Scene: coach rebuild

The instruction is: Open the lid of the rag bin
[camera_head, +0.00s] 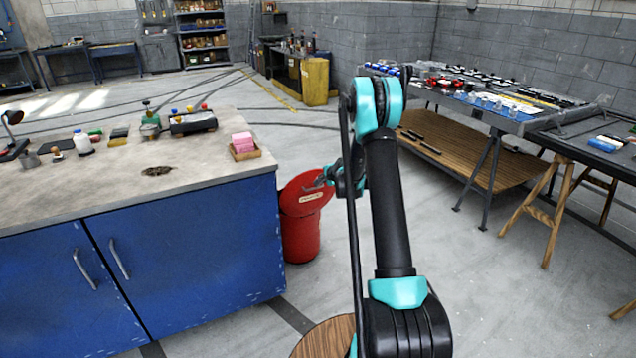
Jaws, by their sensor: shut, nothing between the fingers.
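The red rag bin (300,240) stands on the floor just past the right end of the blue workbench. Its round red lid (294,198) carries a pale label and slants upward to the right. I cannot tell whether the lid is lifted off the rim. My gripper (318,183) is shut and empty, pointing left, and overlaps the upper right part of the lid in the picture. Whether the fingers touch the lid is unclear. My arm hides the area right of the bin.
The blue workbench (200,260) fills the left, with a pink stack in a wooden tray (246,154) near its corner. A round wooden top (322,342) is at the bottom. Trestle tables with parts (560,140) line the right. Open floor (300,120) lies behind the bin.

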